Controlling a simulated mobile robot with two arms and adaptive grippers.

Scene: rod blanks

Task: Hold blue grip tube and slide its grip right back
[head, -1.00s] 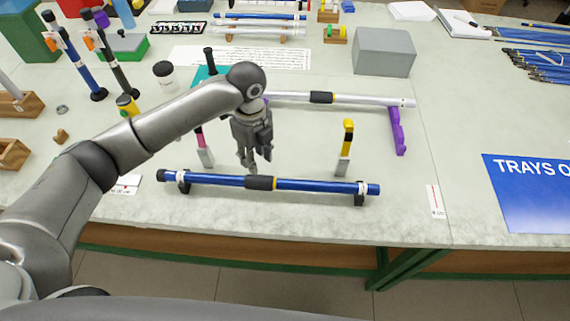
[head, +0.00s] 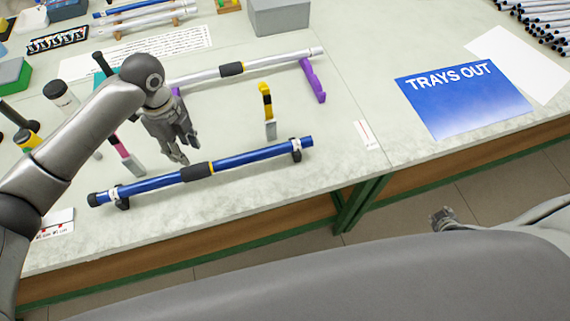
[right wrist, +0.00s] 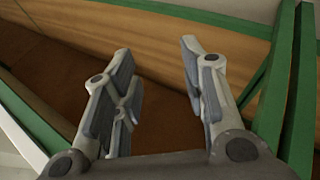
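The blue grip tube (head: 245,158) lies across two dark supports near the table's front edge. My left gripper (head: 182,154) points down just behind the grip. Its fingers look apart and empty; contact with the tube cannot be told. My right gripper (head: 443,217) is off the table's front, low at the right. In the right wrist view my right gripper (right wrist: 157,62) is open with nothing between its fingers.
A silver tube (head: 275,60) with a black grip lies behind, by a purple support (head: 313,80). A blue TRAYS OUT sheet (head: 465,98) lies right.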

